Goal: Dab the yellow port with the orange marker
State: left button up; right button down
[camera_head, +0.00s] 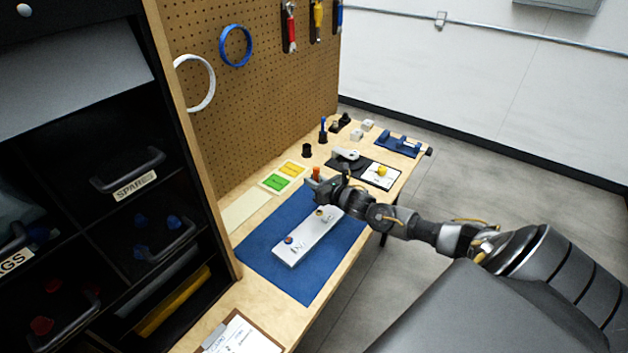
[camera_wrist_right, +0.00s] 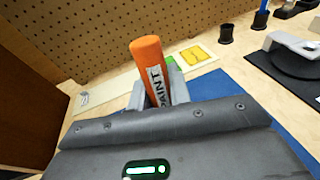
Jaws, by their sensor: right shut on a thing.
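My right gripper (camera_head: 321,186) is shut on the orange marker (camera_head: 316,173). In the right wrist view the marker (camera_wrist_right: 150,68) stands tilted between the fingers (camera_wrist_right: 158,98), its "PAINT" lettering showing and its lower end hidden. The white block (camera_head: 301,244) lies on the blue mat. A small yellowish port (camera_head: 319,212) sits near its far end, just below my gripper in the head view. A second, darker reddish and blue fitting (camera_head: 288,239) is near its close end. The gap between marker and port cannot be judged. My left gripper is not in view.
The blue mat (camera_head: 262,256) covers the bench middle. Green and yellow cards (camera_head: 283,177) lie by the pegboard (camera_head: 265,85). A black mat with a white card and yellow ball (camera_head: 382,171) lies beyond. A clipboard (camera_head: 240,335) is in front; a dark drawer cabinet is left.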

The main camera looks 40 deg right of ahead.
notch_tip(320, 180, down, 4)
jog(key=b, duration=0.2)
jog(key=shift+f+b, duration=0.1)
jog(key=shift+b, duration=0.2)
jog(key=shift+f+b, duration=0.55)
jog(key=shift+f, duration=0.1)
dwell(1.9)
jog(key=shift+r+p, duration=2.75)
jog(key=shift+r, duration=0.85)
